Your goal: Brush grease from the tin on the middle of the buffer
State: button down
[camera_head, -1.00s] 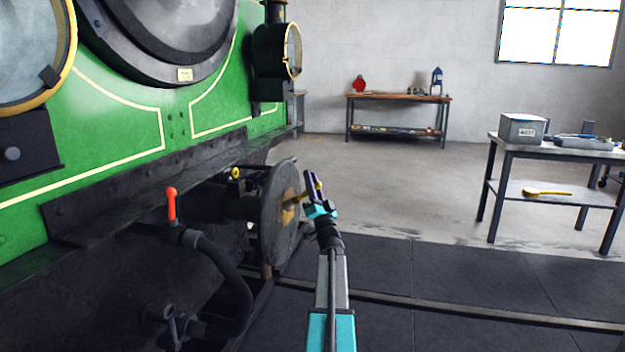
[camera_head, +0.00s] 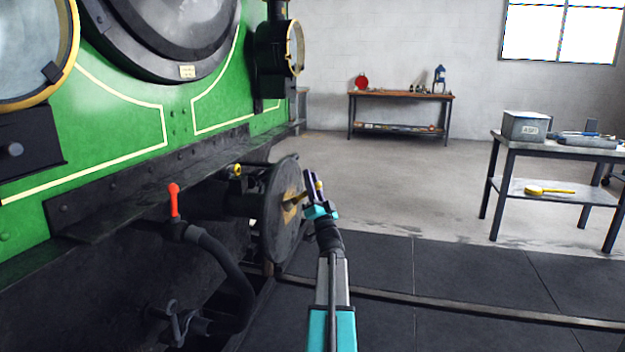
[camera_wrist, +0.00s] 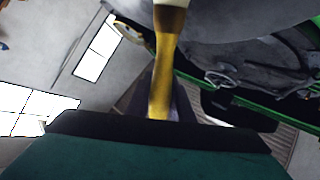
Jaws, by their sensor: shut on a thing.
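The buffer (camera_head: 272,228) is a dark round disc on the front of the green locomotive, seen at a slant in the head view. A yellow-brown patch (camera_head: 291,197) shows around the middle of its face. My gripper (camera_head: 314,187) is right in front of the face, shut on a brush. The brush's yellow handle (camera_wrist: 162,85) runs up between the jaws in the wrist view, with a brown band and pale end at the top edge. The brush points at the patch; I cannot tell whether it touches. I cannot make out the grease tin.
A red-handled cock (camera_head: 174,201) with a black hose is left of the buffer. A steel table (camera_head: 510,143) at right bears a grey box (camera_head: 525,126); a yellow-handled thing (camera_head: 548,190) lies on its lower shelf. A workbench (camera_head: 400,94) stands at the back wall. Floor between is clear.

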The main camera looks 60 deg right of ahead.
jog(key=shift+s+a, duration=0.25)
jog(key=shift+a, duration=0.6)
jog(key=shift+s, duration=0.1)
jog(key=shift+s+d+p, duration=0.15)
jog(key=shift+s+d, duration=0.15)
jog(key=shift+s, duration=0.65)
jog(key=shift+s+d+p, duration=0.15)
jog(key=shift+s+d, duration=0.2)
jog(key=shift+s, duration=0.55)
jog(key=shift+s+d+p, duration=0.15)
jog(key=shift+s+d, duration=0.15)
jog(key=shift+s, duration=0.65)
jog(key=shift+s+d, duration=0.2)
jog(key=shift+s, duration=0.5)
jog(key=shift+s+d, duration=0.2)
jog(key=shift+s, duration=0.5)
jog(key=shift+r+p, duration=0.1)
jog(key=shift+p, duration=0.25)
